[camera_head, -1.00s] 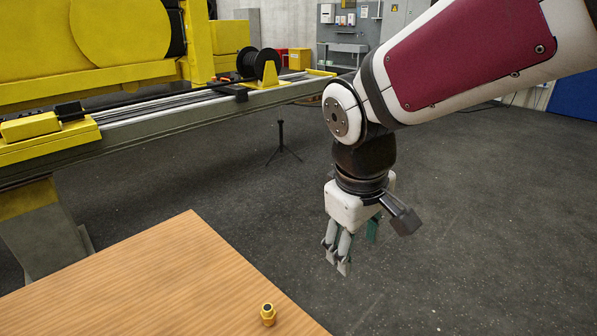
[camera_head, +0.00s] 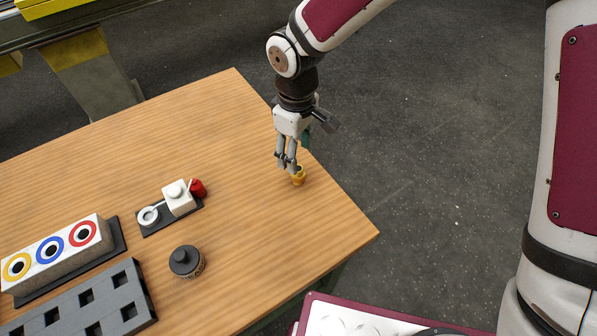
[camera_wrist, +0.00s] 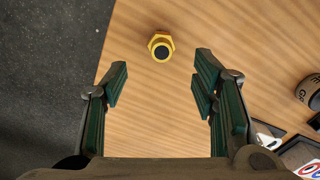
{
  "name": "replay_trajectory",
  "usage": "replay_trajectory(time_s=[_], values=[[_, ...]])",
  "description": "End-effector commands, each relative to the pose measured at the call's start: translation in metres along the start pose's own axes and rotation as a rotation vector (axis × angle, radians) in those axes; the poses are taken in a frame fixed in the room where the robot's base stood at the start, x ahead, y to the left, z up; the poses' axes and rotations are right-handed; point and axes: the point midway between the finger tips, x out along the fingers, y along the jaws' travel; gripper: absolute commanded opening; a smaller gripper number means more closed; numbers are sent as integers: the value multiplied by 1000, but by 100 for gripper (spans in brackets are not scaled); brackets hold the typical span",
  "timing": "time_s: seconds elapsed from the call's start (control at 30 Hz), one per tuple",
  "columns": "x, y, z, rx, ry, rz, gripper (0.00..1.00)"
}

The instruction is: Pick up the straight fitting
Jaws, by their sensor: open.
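The straight fitting is a small yellow piece with a hex collar and a dark round opening on top. It stands upright on the wooden table near its right edge, partly behind my fingers in the head view (camera_head: 298,178). In the wrist view the fitting (camera_wrist: 161,46) is seen from above, a little beyond the fingertips and between their lines. My gripper (camera_head: 287,167) points down close by the fitting, its height above the table hard to judge. In the wrist view its green-padded fingers (camera_wrist: 158,78) are wide apart with nothing between them.
On the wooden table (camera_head: 215,130) lie a dark knobbed cylinder (camera_head: 187,262), a small black plate with white and red parts (camera_head: 172,205), a block with yellow, blue and red rings (camera_head: 55,250) and a grey slotted rack (camera_head: 85,305). Around the fitting the table is clear.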

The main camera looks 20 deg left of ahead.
Motion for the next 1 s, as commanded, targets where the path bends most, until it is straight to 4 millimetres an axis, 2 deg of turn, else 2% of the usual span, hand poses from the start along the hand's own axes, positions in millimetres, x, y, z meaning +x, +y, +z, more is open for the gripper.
replay_trajectory(time_s=[0.1, 0.37, 0.7, 0.97, 1.0], values=[[18, 0, 0, 0, -2, -1, 53], [36, -1, 2, 1, -2, -1, 53], [78, -2, 6, 1, -1, 0, 53], [81, -1, 6, 1, 0, 1, 53], [81, -1, 6, 1, 0, 1, 49]])
